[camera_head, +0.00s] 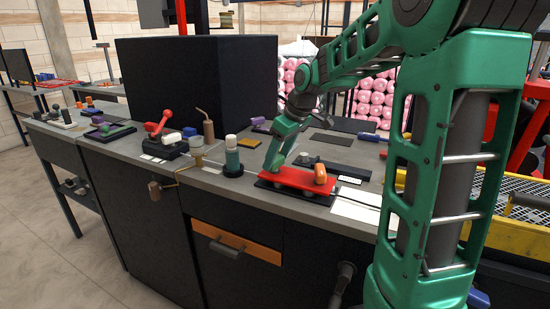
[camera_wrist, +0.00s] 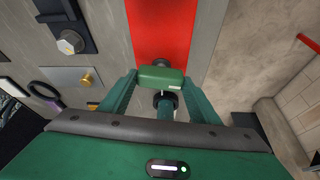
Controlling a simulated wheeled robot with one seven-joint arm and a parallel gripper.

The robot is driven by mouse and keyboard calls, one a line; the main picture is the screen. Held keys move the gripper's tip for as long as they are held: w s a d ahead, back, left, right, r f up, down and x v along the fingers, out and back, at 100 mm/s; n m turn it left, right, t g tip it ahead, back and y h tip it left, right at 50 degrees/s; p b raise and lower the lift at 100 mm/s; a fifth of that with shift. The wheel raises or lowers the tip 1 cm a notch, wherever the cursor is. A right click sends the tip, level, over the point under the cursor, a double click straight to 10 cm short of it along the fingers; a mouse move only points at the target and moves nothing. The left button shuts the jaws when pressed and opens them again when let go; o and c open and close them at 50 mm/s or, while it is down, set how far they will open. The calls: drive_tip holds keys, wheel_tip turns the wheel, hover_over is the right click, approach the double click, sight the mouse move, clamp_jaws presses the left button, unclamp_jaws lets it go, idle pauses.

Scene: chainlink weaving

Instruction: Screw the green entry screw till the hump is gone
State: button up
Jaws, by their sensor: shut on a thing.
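The green entry screw (camera_wrist: 161,76) shows in the wrist view as a green block-like head between my fingertips, at the near end of a red strip. My gripper (camera_head: 270,165) is shut on it, at the left end of the red strip (camera_head: 299,180) in the head view. In that view the screw is hidden by my gripper. A dark round part (camera_wrist: 165,97) lies just below the green head in the wrist view. An orange knob (camera_head: 320,174) stands at the right end of the strip. I cannot make out the hump.
A green-and-white cylinder (camera_head: 232,155) on a dark base stands just left of my gripper. A red-handled device (camera_head: 160,128) is farther left. White sheets (camera_head: 357,210) lie at the right front of the grey bench. A large black box (camera_head: 198,80) stands behind.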

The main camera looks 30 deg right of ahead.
drive_tip(key=shift+m+t+h, duration=0.3)
drive_tip(key=shift+m+h, duration=0.2)
drive_tip(key=shift+m, duration=0.9)
drive_tip(key=o, duration=1)
drive_tip(key=shift+o, duration=0.2)
drive_tip(key=shift+r, duration=0.1)
drive_tip(key=v, duration=1)
drive_tip(key=shift+r, duration=0.3)
